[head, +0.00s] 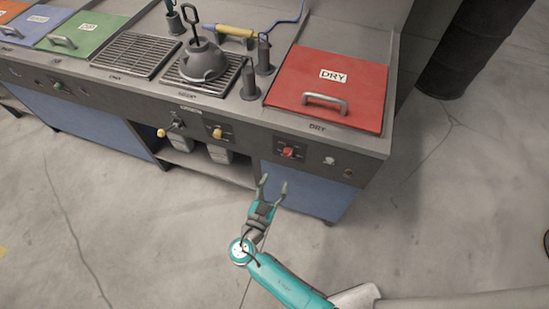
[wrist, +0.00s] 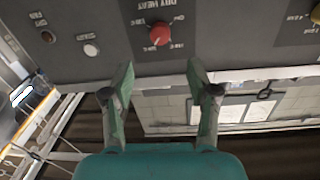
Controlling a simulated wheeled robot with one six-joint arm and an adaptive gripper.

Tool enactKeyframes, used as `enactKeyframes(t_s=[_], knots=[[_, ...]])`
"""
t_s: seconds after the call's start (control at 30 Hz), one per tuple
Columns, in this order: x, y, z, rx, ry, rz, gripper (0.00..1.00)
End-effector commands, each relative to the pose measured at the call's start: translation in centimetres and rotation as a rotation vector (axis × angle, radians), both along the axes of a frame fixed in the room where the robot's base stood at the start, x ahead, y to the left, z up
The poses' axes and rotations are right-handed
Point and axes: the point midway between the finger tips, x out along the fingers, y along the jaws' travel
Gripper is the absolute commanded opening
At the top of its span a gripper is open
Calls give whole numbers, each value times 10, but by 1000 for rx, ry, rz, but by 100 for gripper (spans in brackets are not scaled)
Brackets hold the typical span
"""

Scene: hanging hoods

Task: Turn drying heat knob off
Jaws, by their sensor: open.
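The drying heat knob is a red knob (head: 288,152) on the front panel below the red DRY lid. In the wrist view the red knob (wrist: 160,34) sits on a dark plate lettered "DRY HEAT", with several position marks around it that are too blurred to read surely. My gripper (head: 273,183) is open and empty, in front of the bench and below the knob in the head view. In the wrist view my gripper's fingertips (wrist: 160,72) are apart, with the knob beyond them and centred between them. They do not touch the knob.
A white button (wrist: 91,50) and a dark button (wrist: 47,37) sit on the same panel. A yellow knob (head: 217,132) is to the left in the head view. The red lid (head: 345,75) with its handle lies above. Open floor surrounds my arm.

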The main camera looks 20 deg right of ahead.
Motion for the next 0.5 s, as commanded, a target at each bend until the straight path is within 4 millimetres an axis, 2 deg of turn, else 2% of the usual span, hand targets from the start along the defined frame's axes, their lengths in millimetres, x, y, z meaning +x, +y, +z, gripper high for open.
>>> enactKeyframes(t_s=[0.17,0.5], knots=[[11,-9,1,1,-4,-5,59],[55,-45,1,1,-2,-5,59]])
